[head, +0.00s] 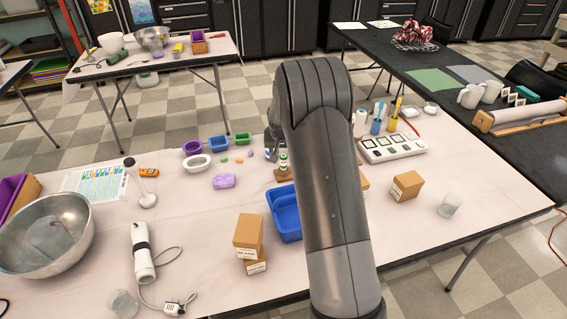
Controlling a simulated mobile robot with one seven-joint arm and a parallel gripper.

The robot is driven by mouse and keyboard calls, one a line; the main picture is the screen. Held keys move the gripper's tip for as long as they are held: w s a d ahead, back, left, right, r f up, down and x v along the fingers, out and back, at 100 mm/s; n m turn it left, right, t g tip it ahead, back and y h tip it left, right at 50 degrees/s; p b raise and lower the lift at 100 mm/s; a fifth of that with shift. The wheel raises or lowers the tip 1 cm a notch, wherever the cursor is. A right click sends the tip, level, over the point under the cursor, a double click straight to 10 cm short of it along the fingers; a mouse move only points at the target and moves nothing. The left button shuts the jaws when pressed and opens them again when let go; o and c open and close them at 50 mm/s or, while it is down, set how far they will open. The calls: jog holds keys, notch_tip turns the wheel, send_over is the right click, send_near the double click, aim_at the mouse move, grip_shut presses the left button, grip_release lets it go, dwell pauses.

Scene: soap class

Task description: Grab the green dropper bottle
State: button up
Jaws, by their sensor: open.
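A small dropper bottle with green (283,162) stands in a brown wooden holder (282,174) near the middle of the white table, close to the left side of my arm. It is tiny in the head view, and its lower part is hidden by the holder. My gripper (271,152) shows as a small dark shape just left of the bottle, partly hidden behind my arm. Its jaws are open, with nothing visible in them. I cannot tell whether it touches the bottle.
A blue tray (286,222) and stacked cardboard boxes (248,236) lie nearer the front. Purple soap (224,181), a white oval dish (198,163) and small coloured moulds (218,143) are left of the gripper. Bottles (376,122) and a white panel (393,147) stand to the right.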

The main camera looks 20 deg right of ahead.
aim_at(284, 156)
jog(key=x, duration=0.3)
jog(key=shift+s+d+f, duration=0.15)
jog(key=shift+d+f, duration=0.15)
jog(key=shift+f, duration=0.15)
jog(key=shift+w+f, duration=0.25)
jog(key=shift+f, duration=0.3)
jog(key=shift+d, duration=0.1)
jog(key=c, duration=1)
jog(key=shift+c, duration=0.2)
jog(key=shift+r, duration=0.1)
